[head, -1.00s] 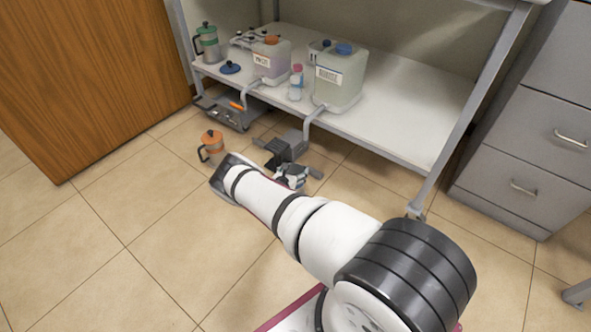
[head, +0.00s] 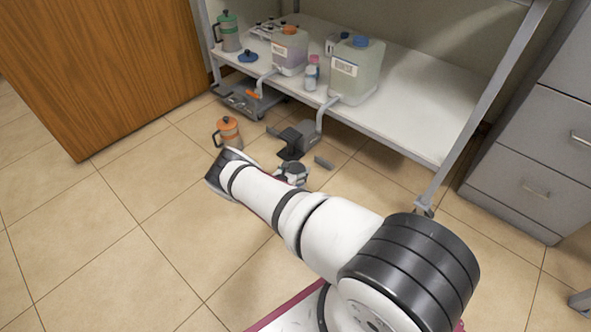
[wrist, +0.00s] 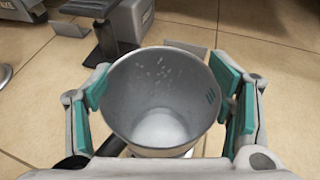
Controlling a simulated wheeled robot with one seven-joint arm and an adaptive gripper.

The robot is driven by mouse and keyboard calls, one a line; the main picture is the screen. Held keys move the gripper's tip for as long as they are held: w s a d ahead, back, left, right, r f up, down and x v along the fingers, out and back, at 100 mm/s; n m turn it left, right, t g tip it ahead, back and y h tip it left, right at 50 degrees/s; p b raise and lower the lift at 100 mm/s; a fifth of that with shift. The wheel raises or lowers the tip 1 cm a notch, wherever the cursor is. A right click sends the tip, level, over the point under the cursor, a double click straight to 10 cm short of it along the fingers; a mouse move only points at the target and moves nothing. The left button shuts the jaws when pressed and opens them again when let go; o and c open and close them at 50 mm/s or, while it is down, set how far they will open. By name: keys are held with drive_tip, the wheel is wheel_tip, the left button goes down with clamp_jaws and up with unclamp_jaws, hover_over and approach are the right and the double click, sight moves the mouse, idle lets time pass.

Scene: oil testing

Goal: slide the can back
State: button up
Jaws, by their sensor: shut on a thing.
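An open-topped grey metal can (wrist: 158,95) stands between the teal-padded fingers of my gripper (wrist: 163,100) in the wrist view. The fingers close on it from both sides, and I look down into its seemingly empty inside. A dark piece, perhaps a handle, shows at its lower left. In the head view my gripper (head: 292,173) is low near the floor, partly behind my own arm. The can cannot be made out there.
A dark grey stand (head: 298,140) is just beyond my gripper. An orange-lidded jug (head: 228,132) stands on the floor to the left. The low shelf (head: 405,110) holds two large canisters (head: 357,70) (head: 290,50) and a green jug (head: 229,32). Floor at left is clear.

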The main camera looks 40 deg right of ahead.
drive_tip(key=shift+a+f, duration=0.1)
drive_tip(key=o, duration=1.9)
drive_tip(key=v, duration=1.2)
